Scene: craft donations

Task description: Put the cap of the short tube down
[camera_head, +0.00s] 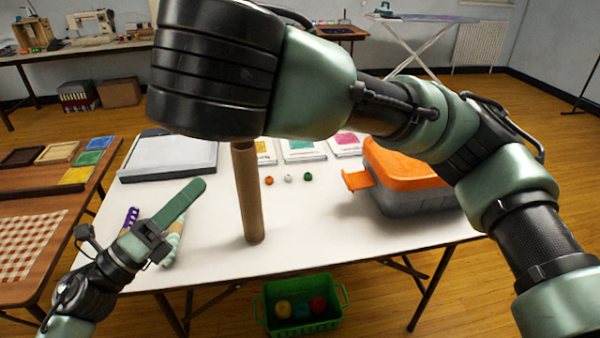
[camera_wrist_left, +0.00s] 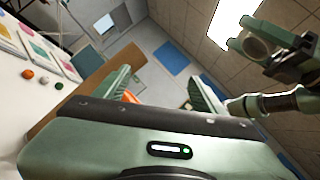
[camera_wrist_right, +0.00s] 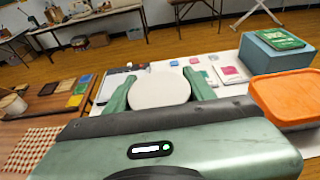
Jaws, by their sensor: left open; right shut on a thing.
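My right gripper (camera_wrist_right: 160,92) is shut on a pale round cap (camera_wrist_right: 160,88), held flat between its fingers above the table. The left wrist view also shows the cap (camera_wrist_left: 255,48) in that gripper, at the upper right. In the head view my right arm hides this gripper and the cap. A brown cardboard tube (camera_head: 248,195) stands upright on the white table (camera_head: 320,222). My right arm hides its top, so I cannot tell its full length. My left gripper (camera_wrist_left: 155,90) is open and empty, and shows over the table's left side in the head view.
Small orange (camera_head: 268,180), white (camera_head: 288,178) and green (camera_head: 308,177) pieces lie right of the tube. A grey box with an orange lid (camera_head: 405,165) stands at the right. A green crate (camera_head: 268,315) sits below the table. The front middle of the table is clear.

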